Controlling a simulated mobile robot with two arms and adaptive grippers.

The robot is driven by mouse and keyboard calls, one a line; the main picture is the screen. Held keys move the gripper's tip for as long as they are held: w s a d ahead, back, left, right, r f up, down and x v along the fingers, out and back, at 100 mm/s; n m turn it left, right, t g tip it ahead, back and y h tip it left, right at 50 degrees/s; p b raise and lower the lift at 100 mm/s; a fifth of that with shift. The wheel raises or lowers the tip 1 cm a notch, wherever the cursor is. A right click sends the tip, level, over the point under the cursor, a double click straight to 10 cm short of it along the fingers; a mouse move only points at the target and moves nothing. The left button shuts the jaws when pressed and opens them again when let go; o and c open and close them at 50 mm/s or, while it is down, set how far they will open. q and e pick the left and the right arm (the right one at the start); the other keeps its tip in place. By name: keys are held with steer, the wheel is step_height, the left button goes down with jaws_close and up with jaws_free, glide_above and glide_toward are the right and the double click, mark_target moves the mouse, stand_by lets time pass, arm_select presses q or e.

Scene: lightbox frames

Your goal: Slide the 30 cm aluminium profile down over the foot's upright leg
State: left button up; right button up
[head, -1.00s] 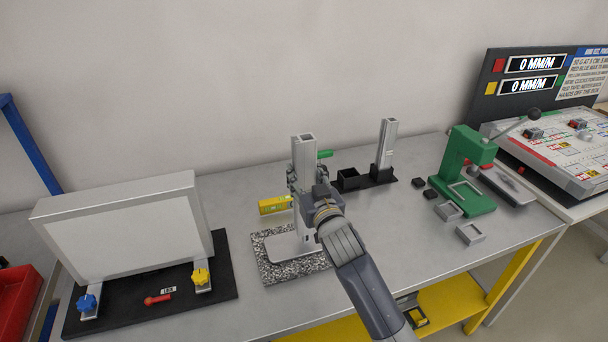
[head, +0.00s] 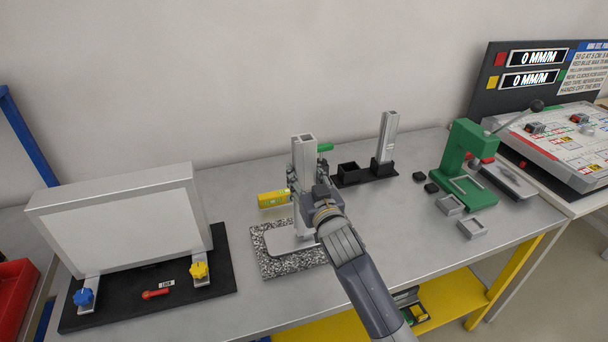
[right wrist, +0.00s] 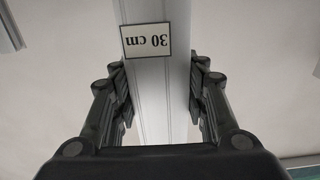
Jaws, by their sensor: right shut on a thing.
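The 30 cm aluminium profile (head: 305,158) stands upright, with its open end on top. My right gripper (head: 310,185) is shut on it partway down. In the right wrist view, the profile (right wrist: 150,95) runs between both fingers and bears a "30 cm" label (right wrist: 146,41). The foot's flat base (head: 288,240) lies on a speckled granite plate (head: 270,266). Its upright leg is below the held profile, partly hidden by my gripper. I cannot tell how far the profile is over the leg. My left gripper is not in view.
A yellow level (head: 273,199) lies left of the profile. A black holder (head: 350,173) with another upright profile (head: 387,138) stands behind right. A green press (head: 466,163) and grey trays are farther right. A lightbox frame (head: 125,220) stands left on a black mat (head: 222,268).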

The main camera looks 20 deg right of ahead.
steer(key=shift+f+b, duration=0.55)
steer(key=shift+f, duration=0.3)
steer(key=o, duration=1.2)
steer(key=shift+r, duration=0.1)
steer(key=shift+o, duration=0.6)
steer(key=shift+s, duration=0.1)
steer(key=s, duration=1.2)
steer(key=shift+d, duration=0.15)
